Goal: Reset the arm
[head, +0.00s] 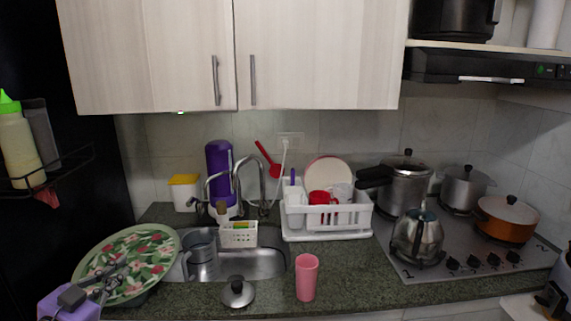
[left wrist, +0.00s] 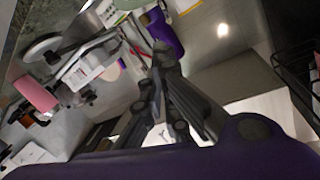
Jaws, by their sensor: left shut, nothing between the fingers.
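My left gripper (head: 118,272) comes in at the lower left of the head view, in front of the floral tray (head: 150,240). Its purple body shows at the picture's bottom edge. In the left wrist view its dark fingers (left wrist: 163,52) come together at the tips, shut and empty. It appears apart from the things on the counter. My right gripper cannot be made out in either view.
The sink (head: 262,264) holds a grey pitcher (head: 203,255). A pot lid (head: 238,293) and a pink cup (head: 307,278) stand near the counter's front. A white dish rack (head: 345,218) is behind. A kettle (head: 418,238) and pots occupy the stove.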

